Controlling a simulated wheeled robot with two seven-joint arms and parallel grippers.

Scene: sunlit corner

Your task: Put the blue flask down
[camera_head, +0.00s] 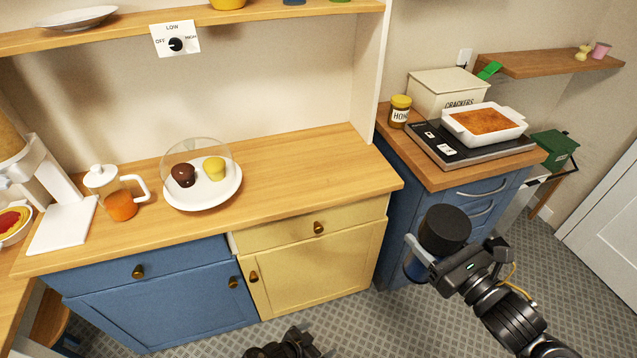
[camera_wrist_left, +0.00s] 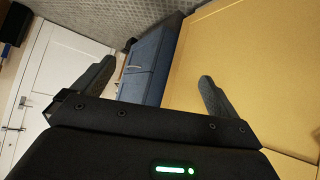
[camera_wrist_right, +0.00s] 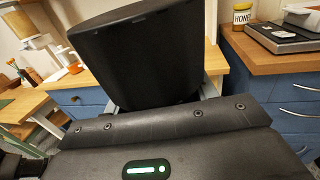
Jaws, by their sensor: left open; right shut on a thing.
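The blue flask (camera_head: 415,268) has a wide black lid (camera_head: 445,226) and a blue body that is partly hidden below it. My right gripper (camera_head: 430,254) is shut on the flask and holds it in the air in front of the gap between the two counters. In the right wrist view the black lid (camera_wrist_right: 140,60) fills the upper middle. My left gripper (camera_wrist_left: 153,82) is open and empty in the left wrist view, facing the yellow cabinet front. In the head view only part of my left arm shows at the bottom edge.
The wooden counter (camera_head: 300,178) is bare on its right half. A white plate (camera_head: 208,203) with two cupcakes under a clear dome and a glass jug (camera_head: 120,203) stand left. The right counter (camera_head: 440,180) holds a honey jar (camera_head: 399,112), crackers tin (camera_head: 450,92) and hob with baking dish (camera_head: 483,125).

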